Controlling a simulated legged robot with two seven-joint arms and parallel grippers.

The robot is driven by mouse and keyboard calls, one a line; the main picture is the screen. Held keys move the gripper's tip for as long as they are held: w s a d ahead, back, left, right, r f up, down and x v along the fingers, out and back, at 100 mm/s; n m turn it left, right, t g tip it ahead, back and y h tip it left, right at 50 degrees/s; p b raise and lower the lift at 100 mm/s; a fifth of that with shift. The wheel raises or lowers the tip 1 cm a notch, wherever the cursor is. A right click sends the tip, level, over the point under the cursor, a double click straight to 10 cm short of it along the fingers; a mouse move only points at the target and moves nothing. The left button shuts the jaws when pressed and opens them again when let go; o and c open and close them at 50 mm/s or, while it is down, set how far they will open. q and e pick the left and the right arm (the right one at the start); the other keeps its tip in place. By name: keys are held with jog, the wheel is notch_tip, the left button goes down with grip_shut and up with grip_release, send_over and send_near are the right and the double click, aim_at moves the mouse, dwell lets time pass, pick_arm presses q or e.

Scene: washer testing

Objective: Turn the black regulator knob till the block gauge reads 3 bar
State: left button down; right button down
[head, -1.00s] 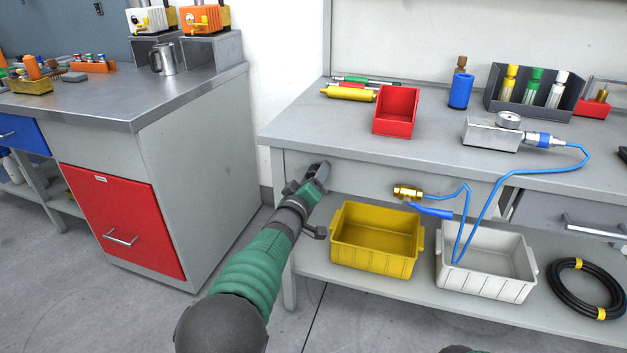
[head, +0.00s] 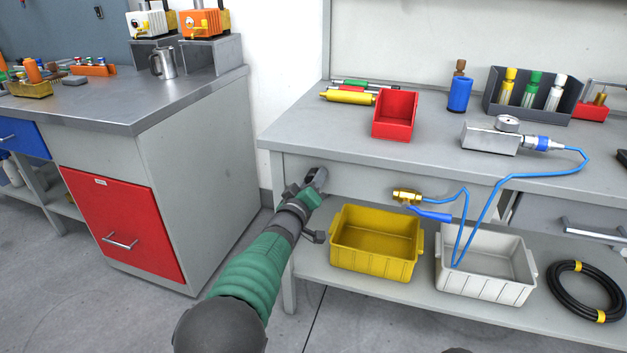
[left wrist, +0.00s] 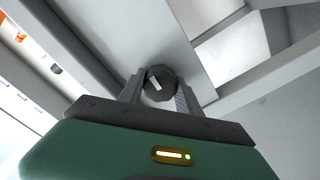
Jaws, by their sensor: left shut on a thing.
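The black regulator knob (left wrist: 160,83) sits on the front face of the bench, with a white mark on its face. My left gripper (left wrist: 160,92) is shut on it, one finger on each side. In the head view my left gripper (head: 318,177) is at the left end of the bench front and hides the knob. The block gauge (head: 508,124) is a small round dial on a silver block (head: 489,138) on the bench top. Its reading is too small to tell. My right gripper is not in view.
A brass valve with a blue lever (head: 407,195) is on the bench front, right of my gripper. A blue hose (head: 497,198) runs to the block. A yellow bin (head: 376,262) and a white bin (head: 486,287) stand on the shelf below. A red bin (head: 396,125) is above.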

pick_arm(q)
jog(key=m+p, duration=0.1)
jog(key=m, duration=0.2)
jog(key=shift+m, duration=0.3)
jog(key=m+p, duration=0.1)
jog(key=m, duration=0.3)
jog(key=shift+m, duration=0.3)
jog(key=m+p, duration=0.1)
jog(key=m, duration=0.3)
jog(key=shift+f+m, duration=0.1)
jog(key=shift+m, duration=0.2)
jog(key=shift+s+d+f+m, duration=0.1)
jog(key=shift+m, duration=2.1)
jog(key=c, duration=1.1)
grip_release()
jog(key=shift+c, duration=0.2)
jog(key=o, duration=0.3)
